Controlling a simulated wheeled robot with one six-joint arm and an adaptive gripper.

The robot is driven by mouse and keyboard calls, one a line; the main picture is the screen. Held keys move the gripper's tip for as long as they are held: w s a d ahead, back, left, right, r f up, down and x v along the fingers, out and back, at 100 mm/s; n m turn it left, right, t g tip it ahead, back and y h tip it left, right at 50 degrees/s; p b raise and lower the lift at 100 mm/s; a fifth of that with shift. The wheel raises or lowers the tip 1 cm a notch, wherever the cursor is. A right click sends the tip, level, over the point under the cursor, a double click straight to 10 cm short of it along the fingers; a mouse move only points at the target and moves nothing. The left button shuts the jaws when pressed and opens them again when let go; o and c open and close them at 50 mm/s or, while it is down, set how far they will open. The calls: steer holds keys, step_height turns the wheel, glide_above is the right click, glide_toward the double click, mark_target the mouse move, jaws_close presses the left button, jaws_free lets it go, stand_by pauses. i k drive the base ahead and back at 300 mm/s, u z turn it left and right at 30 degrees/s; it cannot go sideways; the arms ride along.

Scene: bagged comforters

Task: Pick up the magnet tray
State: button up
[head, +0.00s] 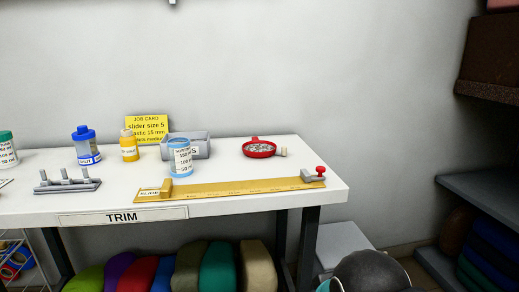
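A small round red dish (259,156), which looks like the magnet tray, sits on the right part of the white table. It holds a pile of small silvery pieces. A small pale block (284,152) is at its right side; I cannot tell whether it touches the dish. No gripper fingers show in the head view, so I cannot see where my gripper is relative to the dish.
A yellow ruler bar (235,188) with a red-knobbed stop lies along the table's (220,168) front edge. A blue-lidded jar (180,158), grey bin (203,146), orange bottle (129,147) and pegged rack (68,184) stand left. Shelves (490,190) are at far right.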

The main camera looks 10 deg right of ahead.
mark_target(257, 148)
steer(key=z, duration=1.75)
steer(key=i, duration=1.1)
steer(key=u, duration=1.8)
